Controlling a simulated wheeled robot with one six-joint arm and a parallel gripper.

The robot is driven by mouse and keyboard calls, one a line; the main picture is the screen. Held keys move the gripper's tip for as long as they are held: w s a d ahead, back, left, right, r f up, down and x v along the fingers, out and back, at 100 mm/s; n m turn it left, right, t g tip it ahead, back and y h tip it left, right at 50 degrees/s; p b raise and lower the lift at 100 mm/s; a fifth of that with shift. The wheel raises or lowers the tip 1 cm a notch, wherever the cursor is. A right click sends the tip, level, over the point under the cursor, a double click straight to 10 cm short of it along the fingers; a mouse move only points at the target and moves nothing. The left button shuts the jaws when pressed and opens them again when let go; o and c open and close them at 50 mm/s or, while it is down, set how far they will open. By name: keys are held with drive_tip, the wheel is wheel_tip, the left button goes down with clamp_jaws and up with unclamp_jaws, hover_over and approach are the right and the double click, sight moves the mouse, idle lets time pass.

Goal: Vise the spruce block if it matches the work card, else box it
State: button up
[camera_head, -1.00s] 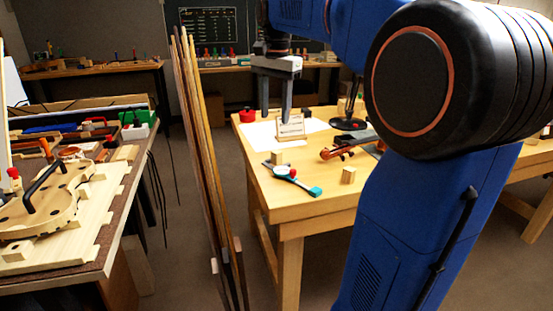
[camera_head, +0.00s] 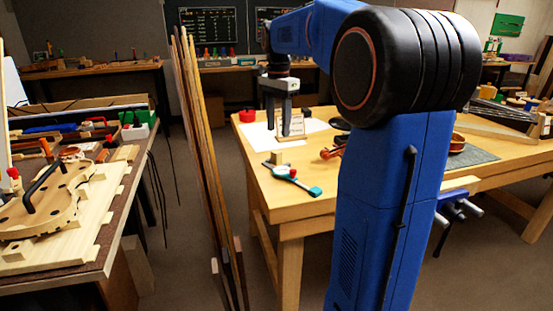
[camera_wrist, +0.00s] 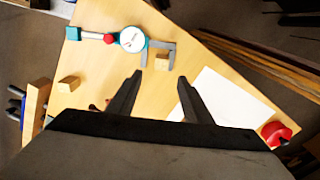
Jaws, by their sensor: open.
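My gripper (camera_head: 279,119) is open and empty above the far left part of the workbench; it also shows in the wrist view (camera_wrist: 158,92). A small pale wood block (camera_head: 276,157) sits by the caliper's jaws, and it shows there in the wrist view (camera_wrist: 162,63). A second small wood block (camera_wrist: 68,85) lies apart on the bench, hidden by my arm in the head view. I cannot tell which is spruce. A small standing card (camera_head: 296,124) is partly behind my fingers, its writing unreadable. A blue vise (camera_head: 456,206) is on the bench's front edge.
A teal and white caliper (camera_head: 292,175) lies near the bench's left front. A red round object (camera_head: 247,115) and white paper (camera_wrist: 226,98) are farther back. Tall wood strips (camera_head: 203,150) stand left of the bench.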

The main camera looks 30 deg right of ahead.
sight(277, 151)
drive_tip(key=shift+w+a+f, duration=0.1)
drive_tip(key=shift+f, duration=2.05)
drive_tip(key=shift+a+f, duration=0.1)
drive_tip(key=shift+f, duration=2)
drive_tip(key=shift+c, duration=0.6)
clamp_jaws()
